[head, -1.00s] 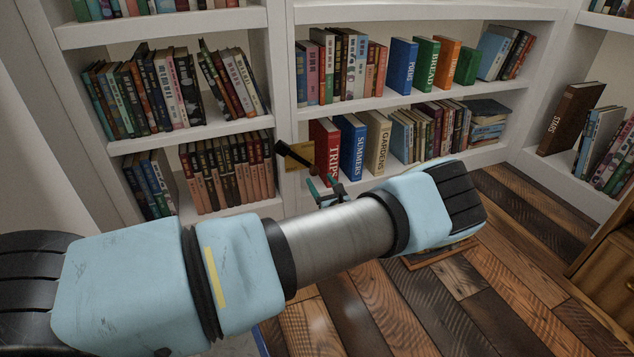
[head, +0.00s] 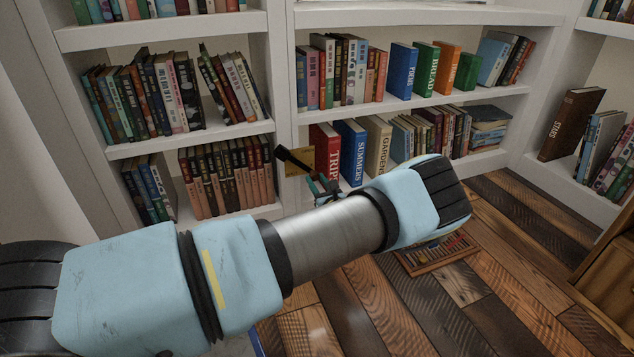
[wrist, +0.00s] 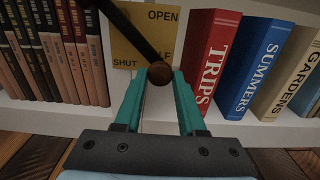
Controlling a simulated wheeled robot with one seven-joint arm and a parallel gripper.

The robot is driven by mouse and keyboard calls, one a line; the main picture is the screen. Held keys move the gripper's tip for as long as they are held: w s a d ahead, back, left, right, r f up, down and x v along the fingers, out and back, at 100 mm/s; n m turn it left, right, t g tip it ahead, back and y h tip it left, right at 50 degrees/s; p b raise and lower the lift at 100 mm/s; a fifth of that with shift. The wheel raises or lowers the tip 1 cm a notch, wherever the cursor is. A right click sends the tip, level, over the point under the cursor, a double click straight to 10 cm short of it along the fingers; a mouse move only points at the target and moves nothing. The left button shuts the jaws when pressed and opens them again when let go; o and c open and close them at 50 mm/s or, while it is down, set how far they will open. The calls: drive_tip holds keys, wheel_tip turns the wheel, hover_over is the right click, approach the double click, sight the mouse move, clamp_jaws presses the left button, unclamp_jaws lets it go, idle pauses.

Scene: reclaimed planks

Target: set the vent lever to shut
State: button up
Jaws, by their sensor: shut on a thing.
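The vent lever (wrist: 135,35) is a dark bar ending in a round brown knob (wrist: 159,74). It slants down to the right across a brass plate (wrist: 128,51) marked OPEN at upper right, SHUT at lower left and a partly hidden word ending in LF at lower right. The bar passes between SHUT and the LF word. My gripper (wrist: 159,76) has its teal fingers on either side of the knob, shut on it. In the head view the lever (head: 291,159) and plate (head: 302,163) show beyond my arm, and my gripper (head: 326,187) is partly hidden.
A red TRIPS book (wrist: 214,60) and a blue SUMMERS book (wrist: 252,68) stand close to the right of the plate. Dark-spined books (wrist: 55,50) stand to the left. A patterned board (head: 440,254) lies on the plank floor below my arm.

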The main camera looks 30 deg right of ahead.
clamp_jaws()
idle(0.8)
